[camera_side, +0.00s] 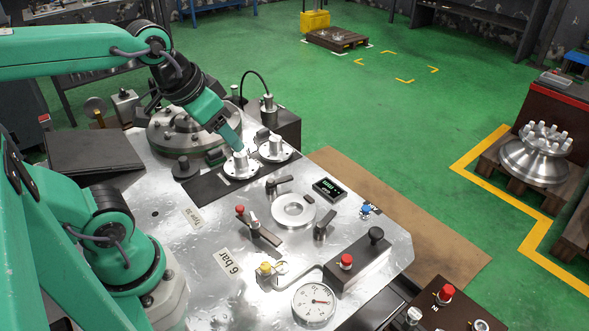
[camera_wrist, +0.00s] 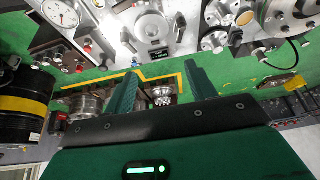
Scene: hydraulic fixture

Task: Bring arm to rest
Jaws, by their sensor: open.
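My gripper (camera_side: 234,139) is at the back of the metal fixture table (camera_side: 185,255), pointing down and to the right. Its tips appear close above the left of two silver flanged parts (camera_side: 240,170) on a black strip; I cannot tell whether they touch. The other flanged part (camera_side: 276,154) stands just to the right. In the wrist view, the two green fingers of my gripper (camera_wrist: 161,72) are spread apart, with nothing held between them. The table's round seat (camera_wrist: 152,27) shows beyond the fingers, and it also shows in the side view (camera_side: 293,211).
A large round flange (camera_side: 185,130) and a dark block with a hose (camera_side: 282,122) stand near my gripper. Clamps, a pressure gauge (camera_side: 313,304) and a red-button box (camera_side: 350,268) occupy the front. Green floor (camera_side: 370,110) lies open beyond the table.

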